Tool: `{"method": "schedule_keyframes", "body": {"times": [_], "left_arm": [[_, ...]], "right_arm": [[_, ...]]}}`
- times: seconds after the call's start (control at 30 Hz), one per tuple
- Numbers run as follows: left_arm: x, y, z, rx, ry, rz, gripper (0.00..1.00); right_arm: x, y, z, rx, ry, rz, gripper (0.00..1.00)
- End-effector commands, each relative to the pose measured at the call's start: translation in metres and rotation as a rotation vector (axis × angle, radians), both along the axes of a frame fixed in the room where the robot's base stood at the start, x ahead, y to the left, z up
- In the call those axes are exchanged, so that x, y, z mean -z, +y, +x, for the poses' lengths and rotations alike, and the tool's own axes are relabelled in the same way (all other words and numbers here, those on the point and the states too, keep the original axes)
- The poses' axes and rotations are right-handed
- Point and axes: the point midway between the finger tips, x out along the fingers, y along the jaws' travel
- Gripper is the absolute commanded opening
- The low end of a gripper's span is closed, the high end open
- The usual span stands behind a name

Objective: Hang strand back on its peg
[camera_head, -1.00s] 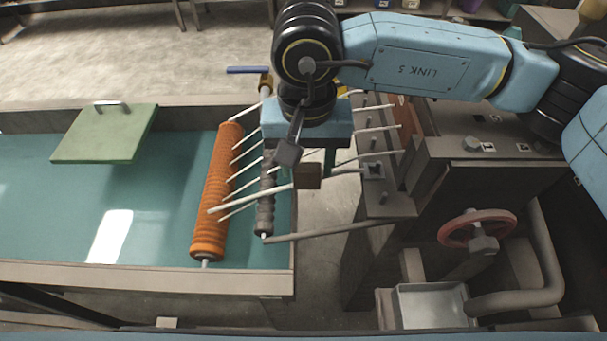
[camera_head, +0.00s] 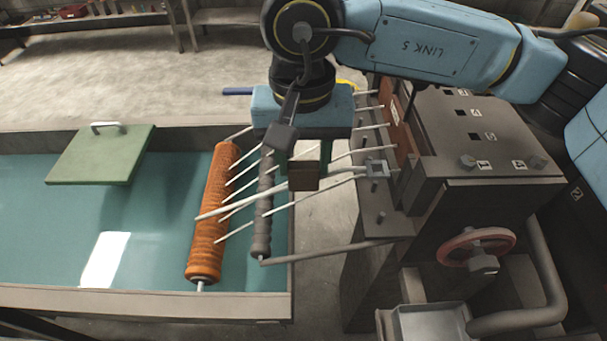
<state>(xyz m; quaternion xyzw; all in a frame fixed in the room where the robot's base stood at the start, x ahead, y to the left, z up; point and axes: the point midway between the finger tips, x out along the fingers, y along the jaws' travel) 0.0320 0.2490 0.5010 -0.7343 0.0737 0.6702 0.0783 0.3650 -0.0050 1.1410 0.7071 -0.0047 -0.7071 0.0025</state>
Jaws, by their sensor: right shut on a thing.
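My right gripper (camera_head: 304,174) reaches in from the upper right and is shut on a pale strand (camera_head: 240,203). The held strand runs left from the jaws, over the grey roller (camera_head: 263,205) to the orange ribbed roller (camera_head: 213,205). Its part inside the jaws is hidden. Several other pale strands run from the orange roller toward the frame at right. A square metal fitting (camera_head: 377,168) and small upright pegs (camera_head: 381,216) stand on that frame, right of the gripper. Which peg is the strand's own, I cannot tell. My left gripper is not in view.
A teal-floored tank (camera_head: 60,225) fills the left, with a green handled lid (camera_head: 100,155) at its back. A grey bar (camera_head: 330,252) crosses in front of the gripper. A red handwheel (camera_head: 476,245), a bent pipe and a metal tray (camera_head: 432,322) are at lower right.

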Motion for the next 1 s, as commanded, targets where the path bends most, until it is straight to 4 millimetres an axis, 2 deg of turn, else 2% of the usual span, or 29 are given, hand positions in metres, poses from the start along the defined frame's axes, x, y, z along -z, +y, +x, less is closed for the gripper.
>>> {"method": "schedule_keyframes", "body": {"times": [0.2, 0.43, 0.6, 1.0], "left_arm": [[0.004, 0.000, 0.000, 0.000, 0.001, 0.000, 0.36], [0.005, 0.000, 0.000, 0.000, 0.001, 0.000, 0.36], [0.004, 0.000, 0.000, -0.001, 0.000, 0.000, 0.36], [-0.009, 0.000, 0.000, -0.001, 0.000, 0.000, 0.36]], "right_arm": [[-0.057, 0.000, 0.001, 0.000, -0.005, 0.001, 0.16], [-0.106, 0.000, 0.000, 0.001, -0.003, 0.001, 0.16], [-0.125, 0.000, 0.000, 0.001, -0.001, 0.000, 0.16], [-0.148, 0.000, 0.000, 0.000, 0.000, 0.000, 0.16]]}}
